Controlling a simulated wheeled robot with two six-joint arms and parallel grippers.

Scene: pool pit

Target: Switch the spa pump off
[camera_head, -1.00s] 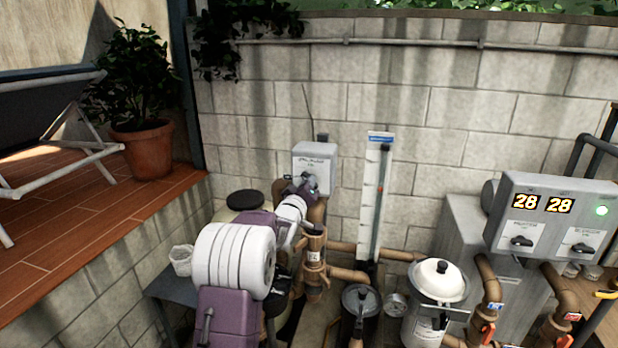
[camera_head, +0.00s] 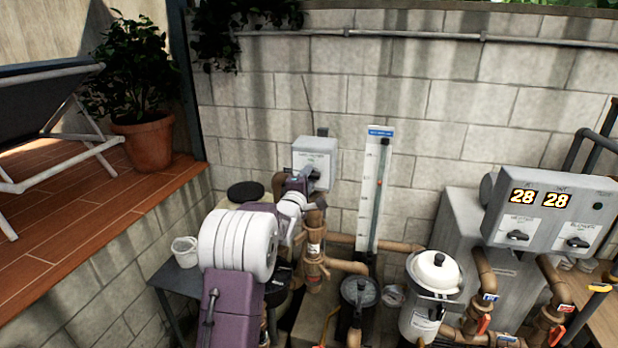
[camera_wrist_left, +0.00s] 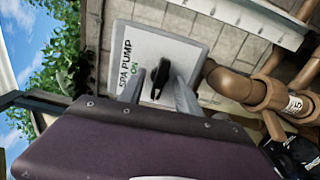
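The spa pump switch box (camera_head: 314,152) is a grey box on the block wall, with a white label. My left gripper (camera_head: 306,180) is at the front of the box. In the left wrist view its two grey fingers (camera_wrist_left: 160,82) stand apart on either side of the knob, with a gap visible at the left finger. The right gripper is out of view.
A grey control panel (camera_head: 555,190) at right shows two "28" displays, two knobs and a dark green lamp (camera_head: 598,206). Brown pipes (camera_head: 345,265), a white-lidded filter (camera_head: 435,270) and a tall gauge board (camera_head: 372,210) stand beside the arm. A raised tiled deck (camera_head: 100,205) borders the left.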

